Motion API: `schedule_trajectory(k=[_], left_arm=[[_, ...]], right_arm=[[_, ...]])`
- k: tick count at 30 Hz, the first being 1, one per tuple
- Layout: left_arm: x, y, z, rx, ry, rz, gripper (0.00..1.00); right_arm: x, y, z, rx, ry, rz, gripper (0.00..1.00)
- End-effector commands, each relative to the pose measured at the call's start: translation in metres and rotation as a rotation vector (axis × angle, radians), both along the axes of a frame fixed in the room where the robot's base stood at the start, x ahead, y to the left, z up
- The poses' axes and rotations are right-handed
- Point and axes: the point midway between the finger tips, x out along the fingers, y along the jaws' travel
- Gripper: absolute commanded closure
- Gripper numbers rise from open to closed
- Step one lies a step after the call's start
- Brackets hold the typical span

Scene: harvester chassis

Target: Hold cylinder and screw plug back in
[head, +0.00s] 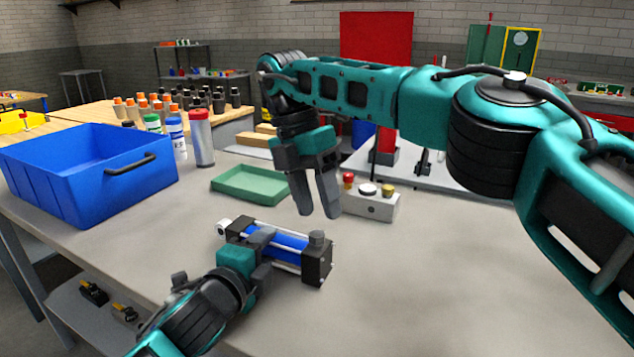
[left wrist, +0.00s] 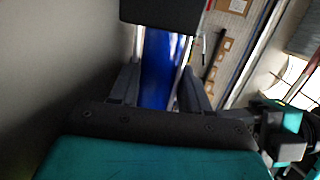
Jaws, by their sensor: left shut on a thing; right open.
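The cylinder (head: 289,243) has a blue barrel, silver tie rods and black end blocks. It lies along the front part of the grey table. My left gripper (head: 265,251) is shut around its barrel. The left wrist view shows the blue barrel (left wrist: 158,70) between the two fingers (left wrist: 158,90), with a dark block at the top. A short dark grey round piece, which looks like the plug (head: 317,238), stands on top of the right end block; I cannot tell how deep it sits. My right gripper (head: 318,214) is open and empty, pointing down above and behind the right end block.
A blue bin (head: 60,192) and several bottles (head: 201,140) are at the left. The table front right is clear.

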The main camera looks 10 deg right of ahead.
Motion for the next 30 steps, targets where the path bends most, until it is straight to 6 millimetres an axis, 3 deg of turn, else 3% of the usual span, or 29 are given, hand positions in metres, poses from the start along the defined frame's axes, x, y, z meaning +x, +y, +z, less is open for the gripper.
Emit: schedule_trajectory(k=[18, 30], left_arm=[[0.0, 0.0, -0.003, 0.003, 0.005, 0.001, 1.0], [0.0, 0.0, -0.003, 0.003, 0.005, 0.001, 1.0]], right_arm=[[0.0, -0.001, 0.006, 0.29, 0.17, 1.239, 0.5], [-0.002, -0.001, 0.013, 0.394, 0.254, 2.061, 0.5]])
